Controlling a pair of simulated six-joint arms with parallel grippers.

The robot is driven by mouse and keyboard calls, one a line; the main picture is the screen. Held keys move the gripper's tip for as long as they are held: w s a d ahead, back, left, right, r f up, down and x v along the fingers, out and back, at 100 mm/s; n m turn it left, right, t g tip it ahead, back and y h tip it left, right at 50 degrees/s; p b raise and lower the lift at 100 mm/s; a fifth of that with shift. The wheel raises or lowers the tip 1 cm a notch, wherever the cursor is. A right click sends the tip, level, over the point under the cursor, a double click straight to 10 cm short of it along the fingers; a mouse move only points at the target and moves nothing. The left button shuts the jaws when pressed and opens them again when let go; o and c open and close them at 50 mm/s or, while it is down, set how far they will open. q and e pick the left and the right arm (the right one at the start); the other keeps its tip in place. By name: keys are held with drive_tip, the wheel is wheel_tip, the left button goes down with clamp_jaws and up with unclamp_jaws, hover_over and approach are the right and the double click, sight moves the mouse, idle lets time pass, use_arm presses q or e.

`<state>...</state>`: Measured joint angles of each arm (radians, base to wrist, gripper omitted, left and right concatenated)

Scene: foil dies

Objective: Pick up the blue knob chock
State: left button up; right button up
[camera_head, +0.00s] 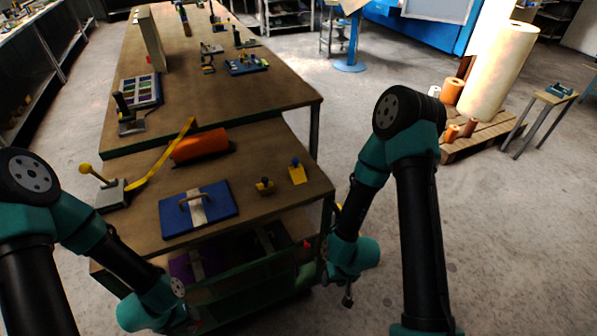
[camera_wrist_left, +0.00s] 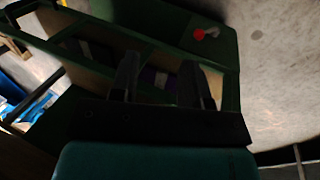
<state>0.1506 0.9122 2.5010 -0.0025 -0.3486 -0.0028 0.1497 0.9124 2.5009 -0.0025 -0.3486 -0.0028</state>
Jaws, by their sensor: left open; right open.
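The blue knob chock (camera_head: 298,174) is a yellow wedge with a blue knob on top. It sits near the right edge of the near bench (camera_head: 300,206). A second chock (camera_head: 265,187) with a dark knob stands just left of it. My left gripper (camera_wrist_left: 160,65) is open and empty in the left wrist view, facing the bench's lower shelf. In the head view my left wrist is low at the bottom, in front of the bench. My right gripper (camera_head: 348,296) hangs low beyond the bench's right side, open, small in view and clear of the chock.
A blue plate with a handle (camera_head: 221,203) lies left of the chocks. An orange roll (camera_head: 200,145) and a yellow lever (camera_head: 165,163) are behind it. The lower shelf holds a purple plate (camera_head: 182,268). Open floor lies right of the bench.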

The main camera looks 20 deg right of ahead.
idle(0.4)
use_arm(q)
drive_tip(key=shift+o, duration=1.2)
drive_tip(key=shift+w+d, duration=0.1)
